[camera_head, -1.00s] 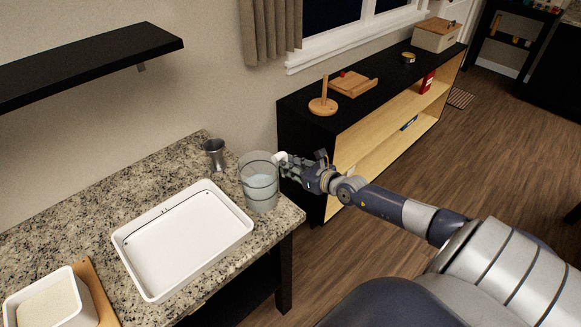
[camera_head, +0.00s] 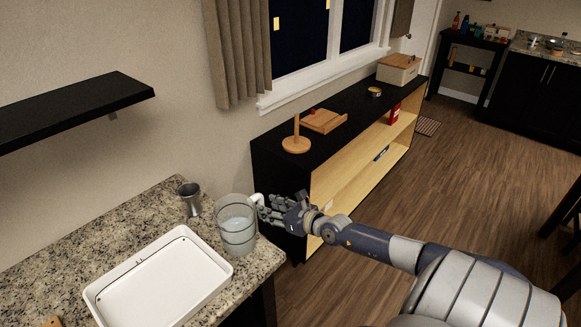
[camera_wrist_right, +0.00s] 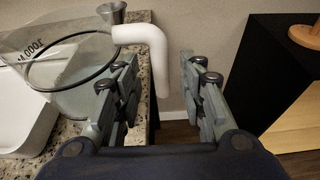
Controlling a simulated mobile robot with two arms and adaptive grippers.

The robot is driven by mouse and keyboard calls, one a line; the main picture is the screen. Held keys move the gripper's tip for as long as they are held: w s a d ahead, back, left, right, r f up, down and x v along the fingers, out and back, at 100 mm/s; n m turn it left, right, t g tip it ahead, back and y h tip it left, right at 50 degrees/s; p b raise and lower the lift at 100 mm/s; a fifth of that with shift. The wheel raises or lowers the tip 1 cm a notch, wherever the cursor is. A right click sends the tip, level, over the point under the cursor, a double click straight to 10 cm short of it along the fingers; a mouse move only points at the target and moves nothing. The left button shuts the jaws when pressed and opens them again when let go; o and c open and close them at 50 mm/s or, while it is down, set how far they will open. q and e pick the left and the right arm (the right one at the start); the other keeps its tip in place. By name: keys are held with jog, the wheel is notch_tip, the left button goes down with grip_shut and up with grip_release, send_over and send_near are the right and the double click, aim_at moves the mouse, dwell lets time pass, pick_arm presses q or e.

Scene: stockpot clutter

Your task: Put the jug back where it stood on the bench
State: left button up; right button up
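The jug (camera_head: 237,232) is clear, with dark rings and a white handle, and stands upright on the right corner of the speckled bench (camera_head: 130,225). In the right wrist view the jug (camera_wrist_right: 75,55) is at the upper left. Its white handle (camera_wrist_right: 150,42) reaches into the gap between my right fingers. My right gripper (camera_head: 267,209) is at the handle, on the jug's right side. In the wrist view its fingers (camera_wrist_right: 158,88) are spread, with a clear gap to the right of the handle. My left gripper is not in view.
A white tray (camera_head: 165,283) lies close to the left of the jug. A metal cup (camera_head: 190,199) stands behind it. A black shelf (camera_head: 75,110) hangs above the bench. A low black cabinet (camera_head: 275,160) with wooden items stands to the right, beyond a gap.

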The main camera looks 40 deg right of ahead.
jog(key=v, duration=1)
jog(key=s+d+f+m+g+h, duration=0.1)
jog(key=s+f+m+g, duration=0.1)
jog(key=s+f+m, duration=0.7)
jog(key=s+d+f+m+g+h, duration=0.15)
jog(key=f+m, duration=0.35)
jog(key=f, duration=0.7)
jog(key=s+f+m+g+h, duration=0.25)
jog(key=s+f+m, duration=0.45)
jog(key=f, duration=0.4)
jog(key=s+a+f+m+g+y, duration=0.2)
jog(key=s+a+f+m, duration=0.4)
jog(key=s+a, duration=0.5)
jog(key=s+a+f+m+g+y, duration=0.1)
jog(key=s+a+f+m+g, duration=0.4)
jog(key=s+a+f, duration=0.6)
jog(key=a+m, duration=0.2)
jog(key=shift+a+f+y, duration=0.15)
jog(key=shift+a+y, duration=0.2)
jog(key=shift+y, duration=0.05)
